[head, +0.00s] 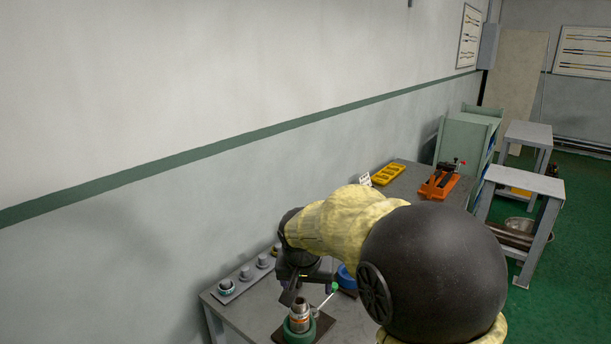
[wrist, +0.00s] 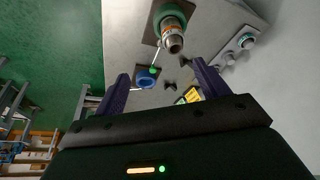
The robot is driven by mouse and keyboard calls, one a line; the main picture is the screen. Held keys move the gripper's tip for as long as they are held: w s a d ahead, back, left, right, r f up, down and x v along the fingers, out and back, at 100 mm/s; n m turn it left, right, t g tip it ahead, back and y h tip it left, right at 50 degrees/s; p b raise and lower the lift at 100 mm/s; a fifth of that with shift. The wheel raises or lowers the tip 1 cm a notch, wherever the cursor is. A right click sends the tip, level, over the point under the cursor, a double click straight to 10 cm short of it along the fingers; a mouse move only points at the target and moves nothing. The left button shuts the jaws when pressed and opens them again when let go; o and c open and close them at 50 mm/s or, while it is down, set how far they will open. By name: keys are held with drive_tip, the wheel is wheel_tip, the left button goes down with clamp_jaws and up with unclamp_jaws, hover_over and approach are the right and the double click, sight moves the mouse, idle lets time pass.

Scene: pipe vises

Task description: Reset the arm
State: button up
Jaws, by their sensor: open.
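My gripper (head: 290,295) is above the grey workbench in the head view, just behind and beside a green vise (head: 300,325) that holds an upright metal pipe piece (head: 300,309). In the wrist view, my gripper (wrist: 160,85) has its two dark fingers spread wide with nothing between them. The pipe piece (wrist: 172,38) and the green vise also show there, beyond the fingertips. My arm covers much of the bench in the head view.
A blue vise (head: 346,276) is partly hidden behind my arm. A grey rack (head: 245,274) with several fittings lies along the wall. An orange vise (head: 440,183) and a yellow tray (head: 388,173) stand farther back.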

drive_tip(key=s+d+f+n+g+p, duration=0.1)
drive_tip(key=s+d+f+p, duration=0.2)
drive_tip(key=s+d, duration=1.2)
drive_tip(key=s, duration=0.3)
drive_tip(key=shift+d+f+g+y+p, duration=0.15)
drive_tip(key=shift+d+g+y+p, duration=0.15)
drive_tip(key=shift+d+p, duration=0.1)
